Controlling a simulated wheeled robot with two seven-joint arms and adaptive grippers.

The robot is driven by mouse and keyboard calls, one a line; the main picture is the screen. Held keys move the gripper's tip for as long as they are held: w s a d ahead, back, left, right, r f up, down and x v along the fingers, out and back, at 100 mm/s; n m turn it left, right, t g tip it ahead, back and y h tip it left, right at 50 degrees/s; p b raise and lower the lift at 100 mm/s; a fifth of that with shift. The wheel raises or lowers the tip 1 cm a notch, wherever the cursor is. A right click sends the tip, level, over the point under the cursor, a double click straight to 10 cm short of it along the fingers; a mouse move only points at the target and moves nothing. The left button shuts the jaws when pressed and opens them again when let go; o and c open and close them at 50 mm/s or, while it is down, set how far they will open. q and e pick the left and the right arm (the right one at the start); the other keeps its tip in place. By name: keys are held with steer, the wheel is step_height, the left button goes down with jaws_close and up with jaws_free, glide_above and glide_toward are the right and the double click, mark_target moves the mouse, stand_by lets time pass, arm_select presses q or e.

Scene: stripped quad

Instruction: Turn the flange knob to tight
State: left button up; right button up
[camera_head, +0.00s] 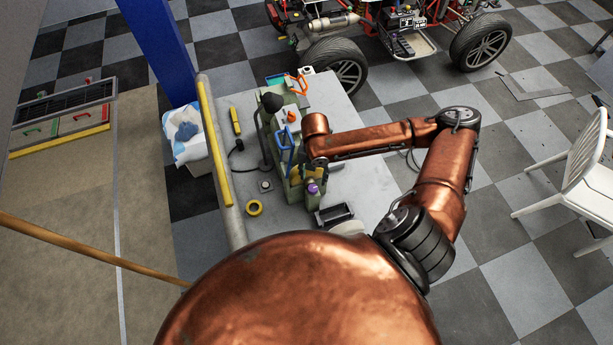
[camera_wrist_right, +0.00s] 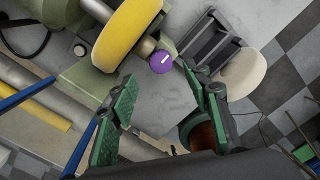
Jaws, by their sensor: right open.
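The flange knob appears to be the small round purple knob (camera_wrist_right: 162,63) with a pale mark on its face. It sits on a short metal shaft beside a yellow wheel (camera_wrist_right: 128,32) of a green bench machine. In the head view the purple knob (camera_head: 313,188) is at the machine's near end. My right gripper (camera_wrist_right: 168,95) is open, its two green-padded fingers spread on either side below the knob in the wrist view, with nothing between them. In the head view my right gripper (camera_head: 318,163) is partly hidden by the wrist, just above the knob. My left gripper is out of view.
The green machine (camera_head: 293,190) stands on a grey workbench (camera_head: 345,105). Blue (camera_head: 284,140) and orange (camera_head: 300,84) handled tools stand close by. A white chair (camera_head: 575,175) is off to the right.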

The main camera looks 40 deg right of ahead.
mark_target(313, 187)
step_height(313, 187, down, 4)
steer(key=shift+s+p, duration=0.1)
steer(key=shift+p, duration=0.2)
step_height(313, 187, down, 2)
steer(key=shift+f, duration=0.55)
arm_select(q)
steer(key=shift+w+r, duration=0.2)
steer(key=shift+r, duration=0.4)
arm_select(e)
steer(key=c, duration=0.6)
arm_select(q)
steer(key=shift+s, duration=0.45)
arm_select(e)
steer(key=c, duration=0.5)
